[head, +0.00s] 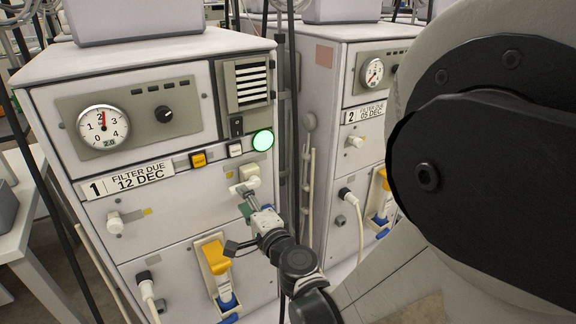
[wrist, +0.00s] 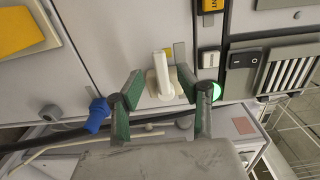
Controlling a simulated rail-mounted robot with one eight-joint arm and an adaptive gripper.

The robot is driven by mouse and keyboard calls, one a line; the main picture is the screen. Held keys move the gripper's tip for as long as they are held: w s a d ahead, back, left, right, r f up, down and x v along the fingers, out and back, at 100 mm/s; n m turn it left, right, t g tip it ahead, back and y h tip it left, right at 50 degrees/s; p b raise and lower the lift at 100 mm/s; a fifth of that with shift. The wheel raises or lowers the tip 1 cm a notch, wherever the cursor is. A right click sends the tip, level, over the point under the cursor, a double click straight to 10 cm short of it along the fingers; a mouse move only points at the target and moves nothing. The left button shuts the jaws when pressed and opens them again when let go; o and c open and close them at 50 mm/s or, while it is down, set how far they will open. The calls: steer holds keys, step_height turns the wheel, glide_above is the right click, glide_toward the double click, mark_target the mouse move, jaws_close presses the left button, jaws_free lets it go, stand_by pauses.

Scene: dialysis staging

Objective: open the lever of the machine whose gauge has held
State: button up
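Machine 1 (head: 190,130) has a round gauge (head: 103,127) with its red needle pointing almost straight up, near the 2. Its round green light (head: 263,140) is lit. A small white lever (head: 250,174) on a pale base sits below that light; it also shows in the wrist view (wrist: 163,72). My gripper (head: 247,198) is just in front of this lever. In the wrist view its green-padded fingers (wrist: 160,94) are spread apart, one on each side of the lever, with gaps visible. Machine 2 (head: 325,95) has its own gauge (head: 372,72); its reading is too small to tell.
Machine 1 has a yellow clamp (head: 215,257) with blue ends, a white knob (head: 114,222) and a yellow button (head: 198,159). My arm covers part of machine 2. A dark pole (head: 293,110) stands between the machines. A white table (head: 25,220) is at left.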

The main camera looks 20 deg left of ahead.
steer(key=shift+b+x, duration=0.3)
steer(key=shift+x, duration=2.45)
jaws_close()
